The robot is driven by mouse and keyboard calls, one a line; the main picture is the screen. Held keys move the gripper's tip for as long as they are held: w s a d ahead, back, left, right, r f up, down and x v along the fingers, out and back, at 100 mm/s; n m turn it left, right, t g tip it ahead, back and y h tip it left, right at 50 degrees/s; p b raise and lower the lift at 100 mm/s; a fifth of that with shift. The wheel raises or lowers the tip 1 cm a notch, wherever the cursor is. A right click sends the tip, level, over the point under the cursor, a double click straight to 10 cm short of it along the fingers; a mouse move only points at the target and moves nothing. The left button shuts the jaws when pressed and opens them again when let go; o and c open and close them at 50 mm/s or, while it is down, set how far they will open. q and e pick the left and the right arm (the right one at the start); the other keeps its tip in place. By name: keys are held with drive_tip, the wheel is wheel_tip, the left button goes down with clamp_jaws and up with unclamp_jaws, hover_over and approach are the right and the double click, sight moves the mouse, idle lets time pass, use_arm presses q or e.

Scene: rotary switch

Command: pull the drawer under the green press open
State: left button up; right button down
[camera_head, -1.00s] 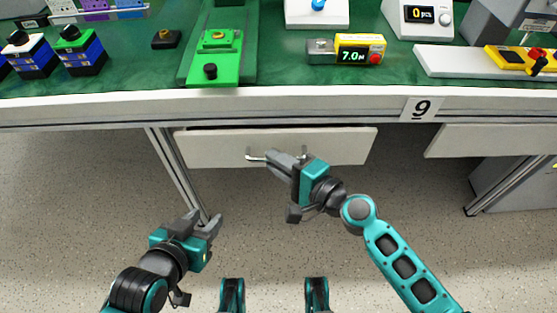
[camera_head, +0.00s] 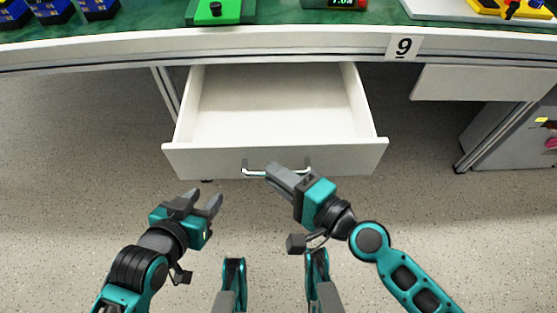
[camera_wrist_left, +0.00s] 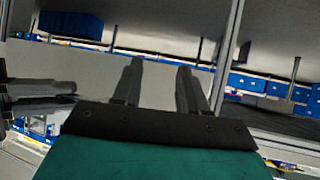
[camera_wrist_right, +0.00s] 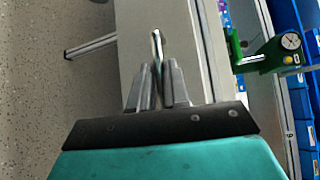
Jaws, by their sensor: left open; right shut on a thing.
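The white drawer (camera_head: 275,105) under the table is pulled well out and its empty inside shows in the head view. Its metal handle (camera_head: 253,173) is on the front panel. My right gripper (camera_head: 272,172) is shut on the handle; in the right wrist view the handle (camera_wrist_right: 156,45) runs between the fingers (camera_wrist_right: 156,85). The green press (camera_head: 221,10) stands on the table above the drawer, with only its lower part in the head view. My left gripper (camera_head: 203,198) is open and empty, left of and in front of the drawer; its fingers (camera_wrist_left: 157,75) stand apart in the left wrist view.
The white table edge (camera_head: 300,45) runs across above the drawer, with a number 9 label (camera_head: 404,47). Another closed drawer (camera_head: 470,83) is to the right. Table legs (camera_head: 166,92) stand at both sides. The floor (camera_head: 60,170) in front is clear.

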use_arm(q)
drive_tip(key=shift+s+d, duration=0.1)
drive_tip(key=shift+s, duration=0.35)
use_arm(e)
drive_tip(key=shift+s, duration=1.05)
drive_tip(key=c, duration=1.2)
unclamp_jaws()
drive_tip(key=shift+o, duration=0.2)
use_arm(q)
drive_tip(key=shift+f, duration=0.1)
drive_tip(key=shift+w+d+f+h+b, duration=0.25)
drive_tip(key=shift+f+b, duration=0.2)
drive_tip(key=shift+b, duration=0.75)
use_arm(e)
drive_tip(key=v, duration=1.3)
